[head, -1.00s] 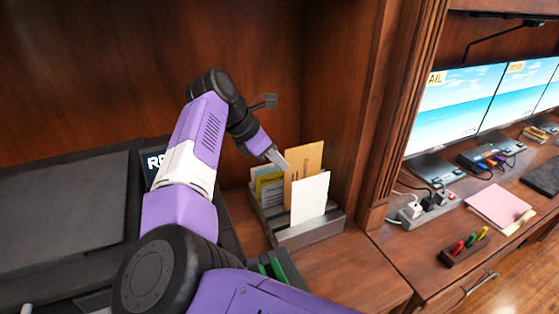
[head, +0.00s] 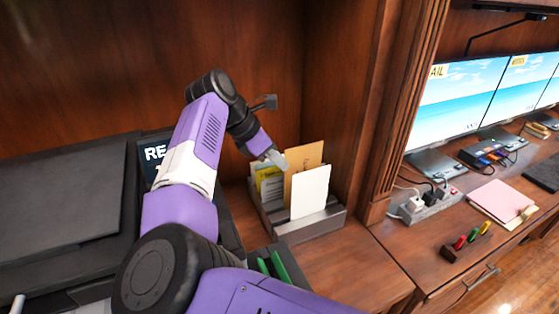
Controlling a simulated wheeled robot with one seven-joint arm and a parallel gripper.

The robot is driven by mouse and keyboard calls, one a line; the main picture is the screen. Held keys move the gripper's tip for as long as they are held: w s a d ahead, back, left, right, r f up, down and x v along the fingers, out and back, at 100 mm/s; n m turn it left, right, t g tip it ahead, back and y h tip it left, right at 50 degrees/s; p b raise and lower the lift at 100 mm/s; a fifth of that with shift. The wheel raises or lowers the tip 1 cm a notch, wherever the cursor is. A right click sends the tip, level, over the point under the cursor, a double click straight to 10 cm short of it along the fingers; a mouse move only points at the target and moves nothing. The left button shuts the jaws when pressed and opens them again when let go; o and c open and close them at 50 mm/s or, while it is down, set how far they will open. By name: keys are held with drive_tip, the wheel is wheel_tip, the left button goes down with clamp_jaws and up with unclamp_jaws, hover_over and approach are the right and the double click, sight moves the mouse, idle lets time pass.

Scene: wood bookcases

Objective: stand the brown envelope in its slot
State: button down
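The brown envelope (head: 304,157) stands near upright in the grey slotted holder (head: 314,227) in the head view. A white envelope (head: 310,192) stands in front of it and hides its lower part. My gripper (head: 276,158) is at the upper left edge of the brown envelope, with its fingertips touching or very close to it. I cannot tell whether the fingers are shut on it. The envelope's bottom edge and how deep it sits in its slot are hidden.
A tall wood post (head: 384,120) rises to the right. Green upright pieces (head: 279,268) stand in front left. A desk with monitors (head: 455,103) and a power strip (head: 425,206) lies further right.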

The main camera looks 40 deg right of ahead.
drive_tip(key=shift+s+f+b, duration=0.1)
drive_tip(key=shift+f+b, duration=1.2)
drive_tip(key=shift+f, duration=0.6)
